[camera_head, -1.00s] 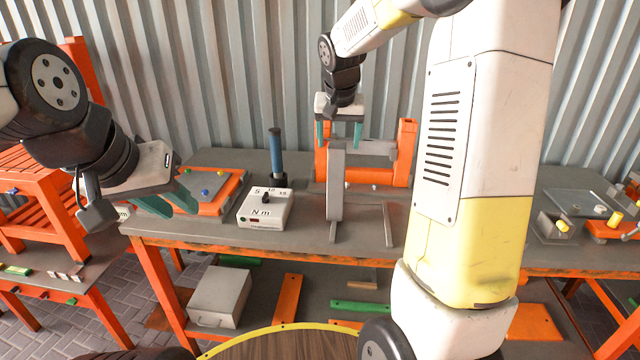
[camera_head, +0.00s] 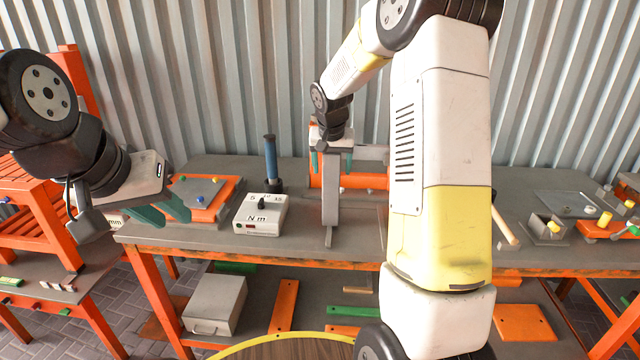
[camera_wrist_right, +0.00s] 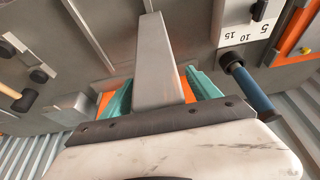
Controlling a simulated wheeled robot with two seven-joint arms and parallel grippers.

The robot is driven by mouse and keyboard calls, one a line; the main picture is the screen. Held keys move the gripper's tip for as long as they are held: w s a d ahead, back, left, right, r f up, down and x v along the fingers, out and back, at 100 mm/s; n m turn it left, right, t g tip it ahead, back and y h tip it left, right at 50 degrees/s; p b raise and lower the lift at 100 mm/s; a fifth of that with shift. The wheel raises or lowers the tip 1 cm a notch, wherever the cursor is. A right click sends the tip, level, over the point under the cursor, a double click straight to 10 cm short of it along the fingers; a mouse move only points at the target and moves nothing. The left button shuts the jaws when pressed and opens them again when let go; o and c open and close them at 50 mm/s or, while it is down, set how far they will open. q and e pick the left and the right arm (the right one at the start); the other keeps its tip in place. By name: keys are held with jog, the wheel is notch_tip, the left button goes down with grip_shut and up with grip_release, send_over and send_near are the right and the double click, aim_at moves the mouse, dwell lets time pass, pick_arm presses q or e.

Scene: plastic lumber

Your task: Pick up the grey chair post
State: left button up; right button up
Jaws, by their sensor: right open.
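The grey chair post (camera_head: 330,195) stands upright on the workbench, a flat grey bar. My right gripper (camera_head: 331,170) is above it, pointing down, with its teal fingers open on either side of the post's upper part. In the right wrist view the post (camera_wrist_right: 157,60) runs between the two open teal fingers (camera_wrist_right: 160,98); I cannot see clear contact. Its top end is partly hidden by the gripper. My left gripper (camera_head: 163,212) is open and empty, at the left by the bench's edge.
A torque box (camera_head: 260,215) and a blue-handled tool (camera_head: 271,160) stand left of the post. An orange part (camera_head: 365,181) lies behind it. My right arm hides part of the bench (camera_head: 290,252). A hammer handle (camera_head: 506,231) lies to the right.

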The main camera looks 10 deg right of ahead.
jog(key=shift+w+f, duration=0.15)
jog(key=shift+f, duration=0.2)
jog(key=shift+c, duration=0.4)
grip_shut()
jog(key=shift+r, duration=0.1)
